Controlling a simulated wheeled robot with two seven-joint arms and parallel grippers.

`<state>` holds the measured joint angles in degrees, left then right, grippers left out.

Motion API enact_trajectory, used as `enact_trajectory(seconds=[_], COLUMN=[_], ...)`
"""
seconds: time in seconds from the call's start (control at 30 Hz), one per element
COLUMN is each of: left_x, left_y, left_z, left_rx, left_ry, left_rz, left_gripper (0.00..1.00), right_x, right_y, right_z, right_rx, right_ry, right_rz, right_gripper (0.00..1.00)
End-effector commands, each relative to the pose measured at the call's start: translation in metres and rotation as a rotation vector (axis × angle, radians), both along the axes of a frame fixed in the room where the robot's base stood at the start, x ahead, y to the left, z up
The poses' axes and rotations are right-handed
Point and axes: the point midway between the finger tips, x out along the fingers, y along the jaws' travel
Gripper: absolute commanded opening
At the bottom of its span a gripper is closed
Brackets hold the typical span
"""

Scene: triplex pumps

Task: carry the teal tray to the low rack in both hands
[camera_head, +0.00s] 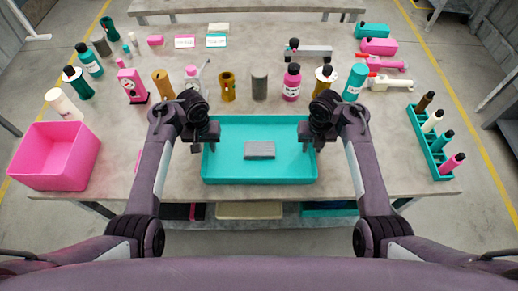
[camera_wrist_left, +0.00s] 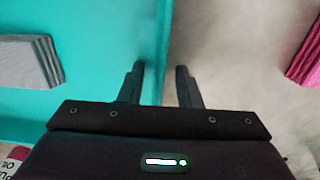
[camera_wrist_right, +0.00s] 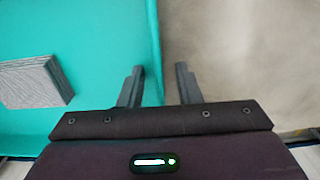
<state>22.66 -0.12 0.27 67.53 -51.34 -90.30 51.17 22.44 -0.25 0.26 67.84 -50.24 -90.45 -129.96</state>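The teal tray (camera_head: 225,168) lies on the table's front middle with a grey block (camera_head: 259,150) in it. My left gripper (camera_head: 204,143) is at the tray's left wall and my right gripper (camera_head: 315,143) at its right wall. In the left wrist view the fingers (camera_wrist_left: 161,82) are apart, one on each side of the tray wall (camera_wrist_left: 165,40). In the right wrist view the fingers (camera_wrist_right: 156,82) likewise stand apart with the tray wall (camera_wrist_right: 154,40) between them. I cannot clearly identify the low rack.
A pink bin (camera_head: 55,155) stands at the left and a teal bottle holder (camera_head: 421,143) at the right. Several bottles and cylinders stand behind the tray. Under the table's front edge, a lower level holds a beige box (camera_head: 249,211) and other boxes.

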Motion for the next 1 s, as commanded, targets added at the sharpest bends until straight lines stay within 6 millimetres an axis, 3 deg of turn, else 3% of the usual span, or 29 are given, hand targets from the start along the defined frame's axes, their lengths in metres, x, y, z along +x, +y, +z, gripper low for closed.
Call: enact_trajectory(seconds=[0.27, 0.5, 1.0], left_x=[0.0001, 0.0002, 0.0006], left_y=[0.0002, 0.0, 0.0], left_z=[-0.0012, -0.001, 0.0003], left_rx=[0.0, 0.0, 0.0], left_ry=[0.0, 0.0, -0.002], left_rz=[0.0, 0.0, 0.0], left_gripper=[0.31, 0.01, 0.0], right_x=[0.0, 0.0, 0.0005], right_y=[-0.0002, -0.0001, -0.0001], right_z=[-0.0014, -0.0012, 0.0002], right_rx=[0.0, 0.0, 0.0], right_ry=[0.0, 0.0, -0.001], right_rz=[-0.001, -0.001, -0.001], right_gripper=[0.31, 0.01, 0.0])
